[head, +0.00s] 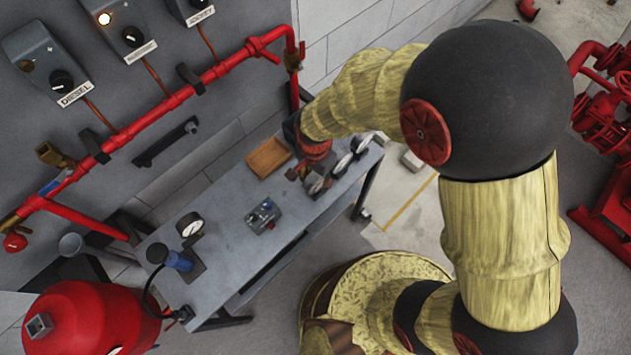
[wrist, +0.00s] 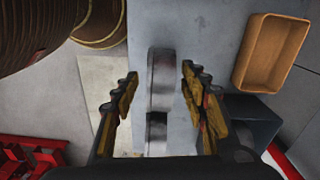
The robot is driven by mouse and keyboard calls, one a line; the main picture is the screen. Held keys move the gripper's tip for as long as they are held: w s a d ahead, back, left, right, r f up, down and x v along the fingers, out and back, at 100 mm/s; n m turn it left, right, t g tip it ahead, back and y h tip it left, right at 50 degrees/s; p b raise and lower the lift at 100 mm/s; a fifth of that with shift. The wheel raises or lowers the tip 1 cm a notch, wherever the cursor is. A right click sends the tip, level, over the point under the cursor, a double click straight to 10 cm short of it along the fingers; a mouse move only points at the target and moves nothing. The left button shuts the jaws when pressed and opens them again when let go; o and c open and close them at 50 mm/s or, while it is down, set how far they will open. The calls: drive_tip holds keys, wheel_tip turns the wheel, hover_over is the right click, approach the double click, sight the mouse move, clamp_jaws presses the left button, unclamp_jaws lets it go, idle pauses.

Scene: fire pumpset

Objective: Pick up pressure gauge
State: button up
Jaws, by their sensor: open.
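Several round pressure gauges with white faces and silver rims stand in a row at the right end of the grey table in the head view; one is this gauge (head: 341,165), with another (head: 362,142) behind it. My gripper (head: 308,178) is over that end of the table, pointing down beside the row. In the wrist view my gripper (wrist: 160,76) is open, and a silver gauge rim (wrist: 161,82) shows edge-on between the two fingers. A second silver edge (wrist: 157,132) lies below it. Contact with the fingers cannot be told.
A wooden tray (head: 268,157) lies near the wall and also shows in the wrist view (wrist: 271,52). Red pipes (head: 170,104) run along the wall.

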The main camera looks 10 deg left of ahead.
wheel_tip(320, 180, down, 3)
drive_tip(key=shift+r, duration=0.15)
drive_tip(key=c, duration=1.1)
clamp_jaws()
